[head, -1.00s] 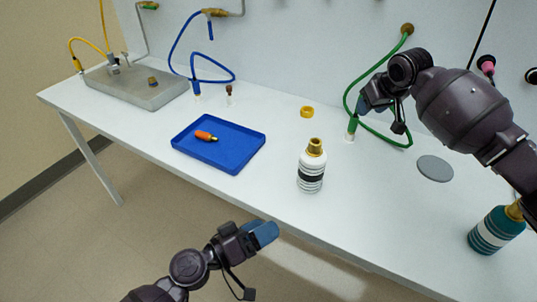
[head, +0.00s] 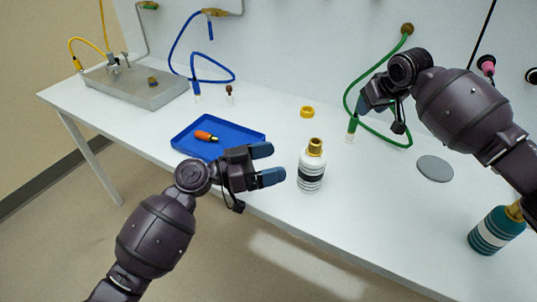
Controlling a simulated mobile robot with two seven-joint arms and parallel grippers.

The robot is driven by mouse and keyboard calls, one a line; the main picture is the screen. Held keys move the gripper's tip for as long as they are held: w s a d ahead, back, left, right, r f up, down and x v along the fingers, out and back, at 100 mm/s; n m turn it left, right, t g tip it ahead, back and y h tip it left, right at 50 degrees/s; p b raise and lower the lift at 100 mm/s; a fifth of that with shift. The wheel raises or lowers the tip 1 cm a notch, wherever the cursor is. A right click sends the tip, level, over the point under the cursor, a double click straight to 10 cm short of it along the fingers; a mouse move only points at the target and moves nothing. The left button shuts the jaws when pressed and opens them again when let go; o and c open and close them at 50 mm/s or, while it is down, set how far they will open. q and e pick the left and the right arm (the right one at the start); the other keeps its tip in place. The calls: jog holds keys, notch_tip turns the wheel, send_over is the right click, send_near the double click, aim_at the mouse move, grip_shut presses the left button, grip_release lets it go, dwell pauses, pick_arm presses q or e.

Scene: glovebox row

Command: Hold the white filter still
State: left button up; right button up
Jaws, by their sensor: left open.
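The white filter (head: 311,171), a white ribbed cylinder with a dark band and a brass top, stands upright on the table near its front edge. My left gripper (head: 268,164) is open and empty, just left of the filter with its fingers pointing toward it, apart from it. My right gripper (head: 376,112) is at the upper right by the green hose; its fingers are partly hidden, so its opening cannot be made out.
A blue tray (head: 182,145) holding an orange-handled tool (head: 205,136) lies behind my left gripper. A yellow ring (head: 307,112), a green hose (head: 349,92), a grey disc (head: 435,168) and a teal filter (head: 497,231) are also on the table.

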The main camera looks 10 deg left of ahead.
aim_at(309, 149)
pick_arm(q)
jog(key=shift+m, duration=0.7)
jog(key=x, duration=0.7)
jog(key=w+x, duration=0.1)
jog(key=x, duration=0.3)
jog(key=shift+s+a+r, duration=0.1)
jog(key=shift+a+r, duration=0.15)
jog(key=shift+r, duration=0.05)
jog(key=c, duration=1.1)
jog(key=shift+f, duration=0.1)
jog(key=shift+c, duration=0.3)
